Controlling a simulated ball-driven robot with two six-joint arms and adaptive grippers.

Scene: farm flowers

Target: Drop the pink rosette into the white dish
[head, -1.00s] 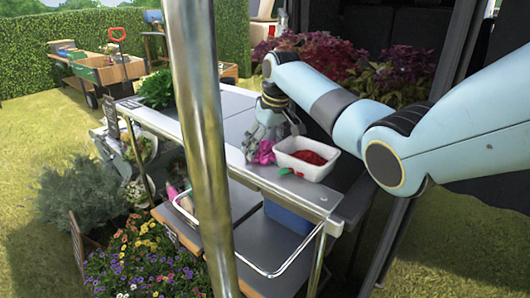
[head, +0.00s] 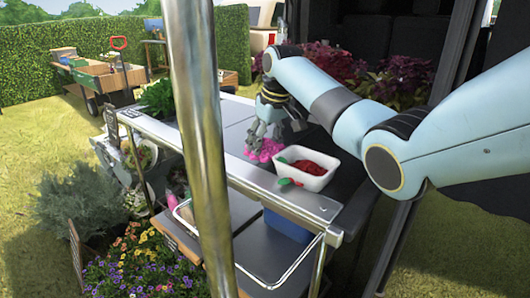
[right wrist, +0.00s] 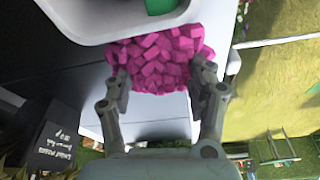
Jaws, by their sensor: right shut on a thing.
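The pink rosette (head: 264,150) is a ruffled magenta bloom held just left of the white dish. In the right wrist view the rosette (right wrist: 160,62) fills the space between my right gripper's two fingers (right wrist: 163,92). My right gripper (head: 264,140) is shut on it, low over the cart top. The white dish (head: 318,182) is rectangular and holds something red, with a green piece at its left. The dish's rim also shows at the top of the right wrist view (right wrist: 90,38), beside the rosette. My left gripper is not in view.
The dish stands on a grey metal cart top (head: 240,175) with a rail at its front. A shiny metal pole (head: 200,150) crosses the head view in front. Red-purple plants (head: 400,75) stand behind. Flowers (head: 145,265) grow at lower left.

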